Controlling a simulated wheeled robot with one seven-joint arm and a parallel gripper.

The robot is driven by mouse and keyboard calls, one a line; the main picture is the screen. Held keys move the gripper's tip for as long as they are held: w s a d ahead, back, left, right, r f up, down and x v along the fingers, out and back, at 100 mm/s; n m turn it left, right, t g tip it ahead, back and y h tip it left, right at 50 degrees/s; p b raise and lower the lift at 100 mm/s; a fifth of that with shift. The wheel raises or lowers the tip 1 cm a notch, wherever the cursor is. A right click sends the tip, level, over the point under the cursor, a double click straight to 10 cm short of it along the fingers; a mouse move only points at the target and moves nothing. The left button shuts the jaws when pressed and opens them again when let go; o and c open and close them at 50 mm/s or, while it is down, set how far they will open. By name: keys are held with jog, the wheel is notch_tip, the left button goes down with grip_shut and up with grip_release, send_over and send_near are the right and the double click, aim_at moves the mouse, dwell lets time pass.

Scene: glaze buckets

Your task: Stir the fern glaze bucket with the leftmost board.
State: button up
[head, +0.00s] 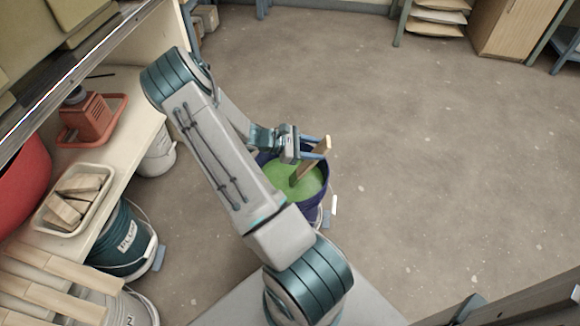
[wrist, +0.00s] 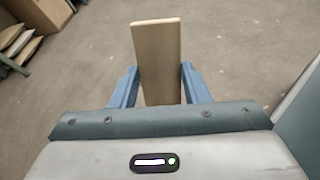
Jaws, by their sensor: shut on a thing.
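My gripper (head: 318,147) is shut on a wooden board (head: 312,166), which stands tilted with its lower end in green glaze (head: 284,183). The glaze fills a dark blue bucket (head: 321,201) on the floor. Part of the bucket is hidden behind my arm, and no readable label shows on it. In the wrist view the board (wrist: 157,60) stands between the two blue fingers of my gripper (wrist: 158,85). How deep the board reaches is hidden by the glaze.
More boards (head: 40,290) lie at the lower left above other buckets. A dark teal bucket (head: 112,250) and a white bucket (head: 158,155) stand by the bench (head: 140,90). A tray of blocks (head: 45,217) sits on the bench. The floor to the right is clear.

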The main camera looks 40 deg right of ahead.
jog(key=s+d+r+p, duration=0.1)
jog(key=s+r+p, duration=0.2)
jog(key=r+p, duration=0.3)
jog(key=s+d+r+p, duration=0.2)
jog(key=r+p, duration=0.4)
jog(key=r, duration=0.5)
jog(key=shift+s+r, duration=0.15)
jog(key=shift+s, duration=0.65)
dwell(0.3)
jog(key=shift+r+p, duration=2.05)
jog(key=shift+r, duration=0.45)
